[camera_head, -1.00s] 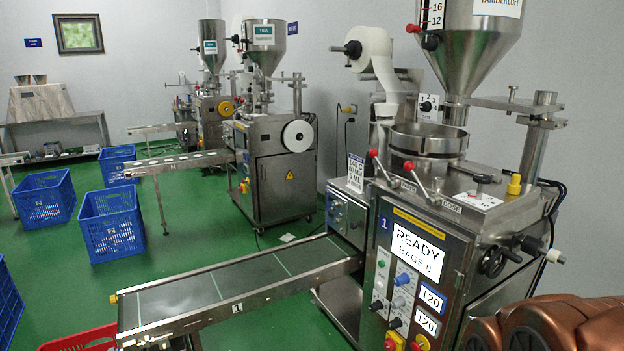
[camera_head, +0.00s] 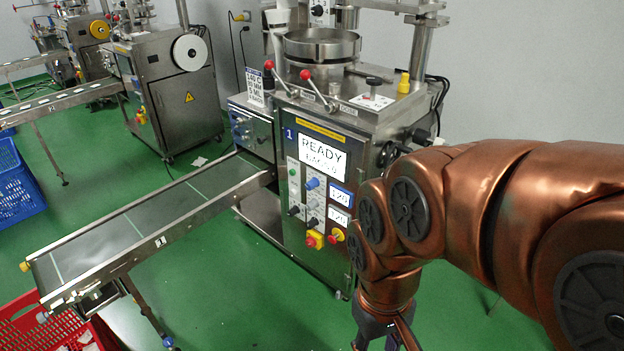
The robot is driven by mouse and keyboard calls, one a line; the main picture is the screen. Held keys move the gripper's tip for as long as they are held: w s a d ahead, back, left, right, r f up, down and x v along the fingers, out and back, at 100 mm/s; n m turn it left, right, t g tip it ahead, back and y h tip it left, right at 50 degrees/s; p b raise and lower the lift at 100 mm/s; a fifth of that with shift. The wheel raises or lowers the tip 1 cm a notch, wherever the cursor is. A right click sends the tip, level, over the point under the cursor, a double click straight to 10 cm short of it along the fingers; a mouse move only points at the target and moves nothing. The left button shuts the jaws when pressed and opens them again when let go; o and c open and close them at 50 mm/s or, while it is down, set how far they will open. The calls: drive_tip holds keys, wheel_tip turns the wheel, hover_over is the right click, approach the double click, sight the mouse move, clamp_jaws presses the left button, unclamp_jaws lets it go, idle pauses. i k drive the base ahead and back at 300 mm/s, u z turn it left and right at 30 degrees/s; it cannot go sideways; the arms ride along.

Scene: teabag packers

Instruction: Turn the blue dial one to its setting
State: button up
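The blue dial (camera_head: 312,183) is a small round knob on the front panel of the nearest packing machine (camera_head: 330,265), marked 1. It sits under the white screen (camera_head: 322,160), which reads READY with a smaller bags line. Its pointer direction is too small to read. My gripper (camera_head: 387,342) hangs at the bottom edge, lower right of the dial and apart from it. Its fingertips are cut off by the frame, so its opening is unclear. A small setting card (camera_head: 255,87) at the machine's upper left has a top line like 140 C.
Black knobs (camera_head: 294,210), number displays (camera_head: 341,196) and a red-and-yellow stop button (camera_head: 315,240) crowd the panel near the dial. A conveyor (camera_head: 150,216) extends left, with a red crate (camera_head: 40,325) at its end. Green floor is open before the machine.

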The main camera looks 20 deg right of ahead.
sight(313, 183)
drive_tip(key=u, duration=0.05)
drive_tip(key=k, duration=0.6)
drive_tip(key=u, duration=0.75)
drive_tip(key=i, duration=1.5)
drive_tip(key=u, duration=0.1)
